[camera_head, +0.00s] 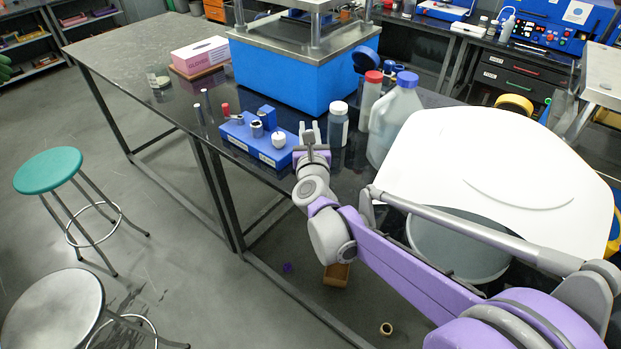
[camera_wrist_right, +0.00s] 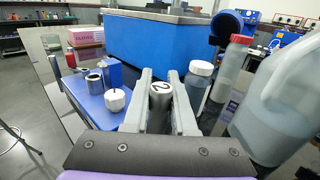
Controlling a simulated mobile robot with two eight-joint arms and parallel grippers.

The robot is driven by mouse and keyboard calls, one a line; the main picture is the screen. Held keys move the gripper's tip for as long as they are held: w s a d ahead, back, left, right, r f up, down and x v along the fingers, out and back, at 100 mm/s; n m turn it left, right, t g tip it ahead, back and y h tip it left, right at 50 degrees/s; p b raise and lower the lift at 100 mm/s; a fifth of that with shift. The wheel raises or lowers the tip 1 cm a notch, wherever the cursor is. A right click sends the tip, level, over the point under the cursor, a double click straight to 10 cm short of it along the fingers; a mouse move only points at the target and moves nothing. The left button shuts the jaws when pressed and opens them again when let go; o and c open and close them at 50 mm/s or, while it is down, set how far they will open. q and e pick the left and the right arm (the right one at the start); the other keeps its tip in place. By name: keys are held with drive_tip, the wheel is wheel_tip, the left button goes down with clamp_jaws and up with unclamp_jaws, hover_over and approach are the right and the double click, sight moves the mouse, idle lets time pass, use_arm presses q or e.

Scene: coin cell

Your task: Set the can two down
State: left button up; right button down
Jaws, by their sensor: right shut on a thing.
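Can two (camera_wrist_right: 160,94) is a grey metal can with a dark 2 on its top. In the right wrist view it sits between the two grey fingers of my right gripper (camera_head: 309,130), which is shut on it. In the head view the gripper is just right of the blue tray (camera_head: 250,153), and I cannot make out the can. I cannot tell whether the can's base touches anything. My left gripper is not in view.
The tray holds a white round jar (camera_wrist_right: 116,100), an open metal can (camera_wrist_right: 94,82) and a blue block (camera_wrist_right: 111,71). A white-capped bottle (camera_head: 338,124), a red-capped bottle (camera_head: 369,98) and a large jug (camera_head: 396,117) stand right. A blue press (camera_head: 300,80) is behind.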

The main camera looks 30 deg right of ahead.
wheel_tip(320, 180, down, 9)
drive_tip(key=shift+f+b, duration=0.15)
drive_tip(key=shift+b, duration=0.75)
drive_tip(key=shift+f, duration=0.1)
drive_tip(key=c, duration=0.7)
unclamp_jaws()
drive_tip(key=shift+c, duration=0.2)
